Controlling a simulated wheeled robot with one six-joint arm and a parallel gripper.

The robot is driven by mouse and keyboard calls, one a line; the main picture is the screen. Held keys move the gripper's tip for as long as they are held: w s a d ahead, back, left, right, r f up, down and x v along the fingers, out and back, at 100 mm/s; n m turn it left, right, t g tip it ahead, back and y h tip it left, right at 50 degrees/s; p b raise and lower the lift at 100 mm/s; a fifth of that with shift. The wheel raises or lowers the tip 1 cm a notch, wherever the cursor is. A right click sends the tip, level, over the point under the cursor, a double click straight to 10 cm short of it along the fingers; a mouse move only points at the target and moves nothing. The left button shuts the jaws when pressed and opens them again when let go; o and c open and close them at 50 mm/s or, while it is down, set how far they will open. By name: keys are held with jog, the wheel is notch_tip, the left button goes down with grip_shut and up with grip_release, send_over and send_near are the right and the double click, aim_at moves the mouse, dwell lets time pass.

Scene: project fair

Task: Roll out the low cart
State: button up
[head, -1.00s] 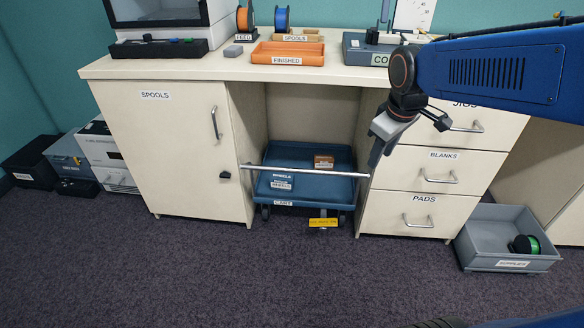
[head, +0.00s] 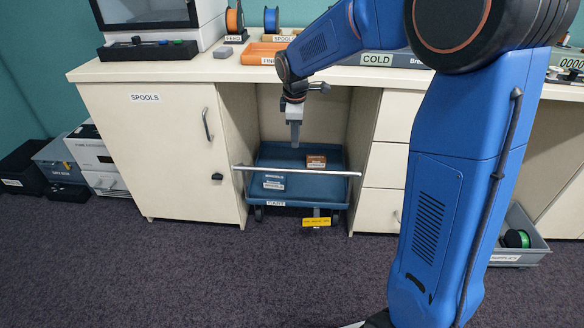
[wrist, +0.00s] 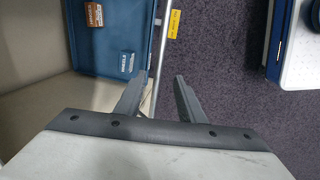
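The low cart (head: 265,193) is a blue tray on casters with a "CART" label. It stands in the opening between the cabinet and the drawers. A silver bar (head: 325,173) runs across its front; it also shows in the wrist view (wrist: 164,50). A yellow tag (head: 316,223) hangs low at the cart's front, its text too small to read. My gripper (head: 295,146) points down above the cart and bar. In the wrist view its fingers (wrist: 160,77) are apart, with the bar appearing between them from above. Nothing is held.
A brown box (head: 316,161) and a blue-grey labelled box (head: 273,182) lie in the cart. Drawers (head: 385,170) stand right, partly behind my arm. The carpet (head: 250,280) in front is clear.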

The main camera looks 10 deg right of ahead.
aim_at(296, 170)
jog(key=w+f, duration=0.1)
jog(key=f, duration=0.4)
jog(key=w+f, duration=0.1)
jog(key=f, duration=0.5)
jog(key=w+d+f, duration=0.1)
jog(key=f, duration=0.4)
jog(key=shift+f, duration=0.35)
jog(key=shift+c, duration=0.6)
grip_shut()
